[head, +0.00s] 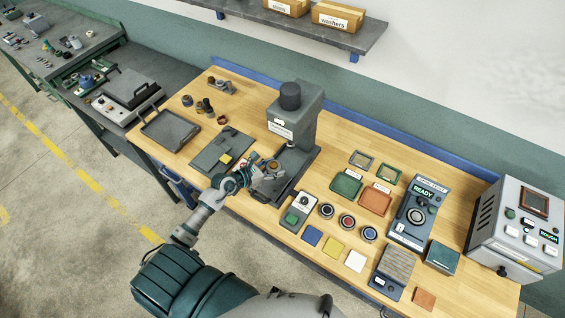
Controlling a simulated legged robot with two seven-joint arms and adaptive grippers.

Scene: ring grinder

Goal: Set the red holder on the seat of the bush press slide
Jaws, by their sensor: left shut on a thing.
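My left gripper (267,171) is over the slide (299,181) at the foot of the grey bush press (295,115). It is shut on a small orange-brown part (273,165). The part is partly hidden by the fingers, so I cannot tell clearly whether it is the red holder. The slide's seat is hidden behind the gripper and wrist. A dark-rimmed round piece with a red middle (347,221) lies on the bench, between two similar ones. My right gripper is not in view.
A dark tray (170,130) and a dark mat (215,155) with a yellow block lie left of the press. Green and orange pads, coloured squares and a grey device (413,215) showing READY lie to the right. A control box (515,225) stands at the right end.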

